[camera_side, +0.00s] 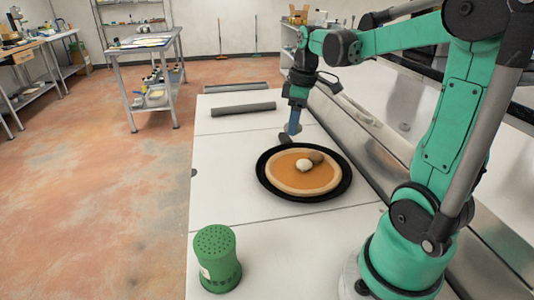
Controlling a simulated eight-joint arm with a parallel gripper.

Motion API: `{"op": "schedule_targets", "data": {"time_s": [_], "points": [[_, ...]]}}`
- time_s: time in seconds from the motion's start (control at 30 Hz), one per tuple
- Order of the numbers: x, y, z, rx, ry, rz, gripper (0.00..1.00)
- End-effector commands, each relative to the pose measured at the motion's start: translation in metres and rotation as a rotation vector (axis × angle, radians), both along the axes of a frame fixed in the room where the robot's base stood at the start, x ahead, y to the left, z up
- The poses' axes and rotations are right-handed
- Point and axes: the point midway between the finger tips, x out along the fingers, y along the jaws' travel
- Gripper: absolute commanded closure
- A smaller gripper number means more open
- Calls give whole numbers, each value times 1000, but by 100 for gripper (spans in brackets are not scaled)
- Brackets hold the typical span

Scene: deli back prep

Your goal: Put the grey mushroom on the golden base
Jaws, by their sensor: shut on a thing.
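The golden base (285,178) is a round orange disc with a tan rim, lying in a black pan (262,183) on the white counter. A whitish round piece (304,165) and a brownish-grey round piece (317,157) rest side by side on it, right of its middle. The brownish-grey one may be the grey mushroom; I cannot tell for sure. My gripper (288,137) points down just behind the pan's far edge, apart from both pieces. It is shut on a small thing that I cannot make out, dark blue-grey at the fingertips.
A green shaker with a perforated top (217,258) stands at the counter's near left. A dark grey bar (243,109) lies at the far left, with another flat bar (235,87) behind it. The counter between shaker and pan is clear.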

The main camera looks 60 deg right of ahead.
Motion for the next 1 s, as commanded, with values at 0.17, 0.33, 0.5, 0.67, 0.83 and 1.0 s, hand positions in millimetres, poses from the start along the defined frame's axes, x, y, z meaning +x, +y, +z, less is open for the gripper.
{"op": "schedule_targets", "data": {"time_s": [0.17,0.33,0.5,0.67,0.83,1.0], "points": [[0,0,-41,0,0,0,100],[0,0,-72,0,0,0,100],[0,0,-86,0,0,0,100],[0,0,-102,0,0,0,100],[0,0,-120,0,0,0,100],[0,1,-123,0,0,0,100]]}}
